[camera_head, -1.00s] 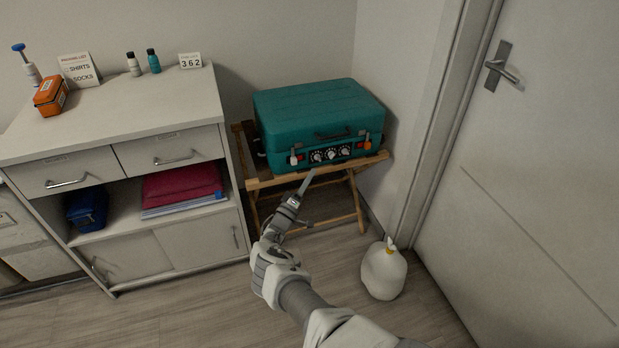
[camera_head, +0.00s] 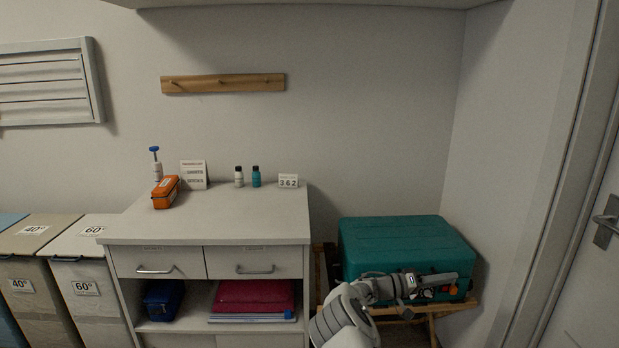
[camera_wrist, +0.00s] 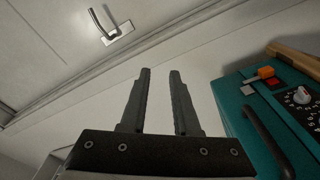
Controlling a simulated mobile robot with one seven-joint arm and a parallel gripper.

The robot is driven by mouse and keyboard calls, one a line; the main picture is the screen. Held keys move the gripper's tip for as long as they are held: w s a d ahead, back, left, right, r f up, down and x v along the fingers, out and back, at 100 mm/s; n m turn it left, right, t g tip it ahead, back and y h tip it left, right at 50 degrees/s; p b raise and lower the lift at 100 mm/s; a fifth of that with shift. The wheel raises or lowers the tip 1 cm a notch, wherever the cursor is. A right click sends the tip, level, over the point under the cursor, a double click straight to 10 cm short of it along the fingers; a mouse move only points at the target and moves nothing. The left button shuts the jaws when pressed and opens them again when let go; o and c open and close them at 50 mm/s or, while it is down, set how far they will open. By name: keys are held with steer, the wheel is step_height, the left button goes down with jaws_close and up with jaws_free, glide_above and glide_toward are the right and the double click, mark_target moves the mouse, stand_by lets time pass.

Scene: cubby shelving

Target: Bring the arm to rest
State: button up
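My gripper (camera_head: 440,282) is in front of the teal suitcase-like case (camera_head: 405,243) at the lower right of the head view. In the wrist view my gripper (camera_wrist: 160,95) shows two parallel dark fingers with a clear gap between them. Nothing is between the fingers. The case (camera_wrist: 262,125) stands to the right of the fingers in the wrist view, with its dark handle, a knob and an orange latch showing. My arm hides part of the case's front in the head view.
The case rests on a wooden folding stand (camera_head: 455,308). A white cabinet (camera_head: 215,228) to its left bears an orange case (camera_head: 166,192), two small bottles and signs. Laundry bins (camera_head: 85,270) stand at the far left. A door with a handle (camera_head: 606,222) is at the right.

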steer(key=s+r+m+g+y, duration=0.2)
steer(key=s+r+g+y, duration=0.1)
steer(key=s+r+y, duration=1)
steer(key=s+a+r+n+t+y, duration=0.2)
steer(key=s+a+r, duration=0.1)
steer(key=s+a, duration=0.6)
steer(key=s+a+r+n+t+y, duration=0.25)
steer(key=s+a, duration=0.45)
steer(key=s, duration=0.4)
steer(key=s+a+r+n+t+y, duration=0.1)
steer(key=s+a+r+n+t, duration=0.2)
steer(key=s+a, duration=0.6)
step_height(320, 180, up, 13)
steer(key=d+p, duration=0.1)
steer(key=p, duration=1.2)
steer(key=shift+s+d, duration=0.2)
steer(key=shift+s, duration=0.15)
steer(key=shift+g, duration=0.25)
